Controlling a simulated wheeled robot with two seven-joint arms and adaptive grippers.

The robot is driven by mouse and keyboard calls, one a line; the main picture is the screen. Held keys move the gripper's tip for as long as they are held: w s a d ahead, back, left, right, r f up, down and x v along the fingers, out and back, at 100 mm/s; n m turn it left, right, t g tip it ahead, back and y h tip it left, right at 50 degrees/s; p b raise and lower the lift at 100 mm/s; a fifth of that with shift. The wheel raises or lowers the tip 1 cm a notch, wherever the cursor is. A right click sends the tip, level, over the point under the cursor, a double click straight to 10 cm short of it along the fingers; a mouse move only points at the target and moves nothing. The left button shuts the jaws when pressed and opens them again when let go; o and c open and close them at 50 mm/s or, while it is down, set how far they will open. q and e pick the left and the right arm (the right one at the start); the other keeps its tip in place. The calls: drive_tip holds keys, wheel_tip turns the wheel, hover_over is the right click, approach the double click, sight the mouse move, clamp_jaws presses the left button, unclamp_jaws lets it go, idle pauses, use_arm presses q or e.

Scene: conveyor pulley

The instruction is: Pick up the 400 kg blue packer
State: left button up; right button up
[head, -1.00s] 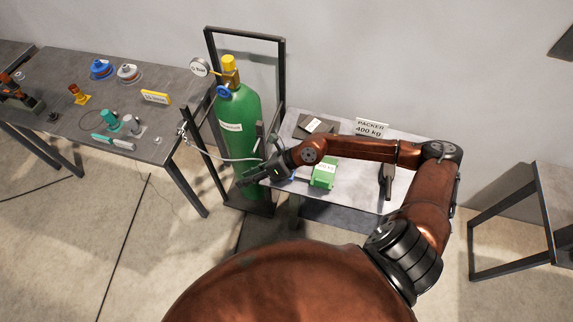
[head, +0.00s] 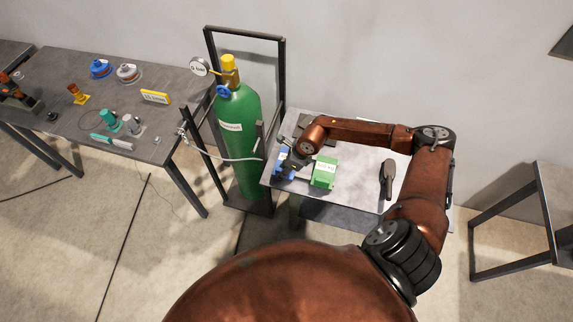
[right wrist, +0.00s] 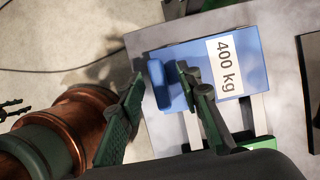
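The blue packer (head: 285,176) is at the left end of the small grey table, partly hidden by my right gripper in the head view. In the right wrist view it is a blue block (right wrist: 192,55) with a white "400 kg" label and a raised blue handle (right wrist: 159,86). My right gripper (right wrist: 160,75) is open, with its two fingers on either side of the handle. Gaps show between the fingers and the handle. In the head view the right gripper (head: 286,162) is over the packer. My left gripper is not in view.
A green packer (head: 324,172) stands just right of the blue one. A black tool-like object (head: 388,178) lies farther right on the table (head: 355,185). A green gas cylinder (head: 238,130) in a black frame stands close on the left. Another table (head: 60,100) holds several small parts.

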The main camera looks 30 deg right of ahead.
drive_tip(key=shift+f, duration=0.1)
clamp_jaws()
idle(0.3)
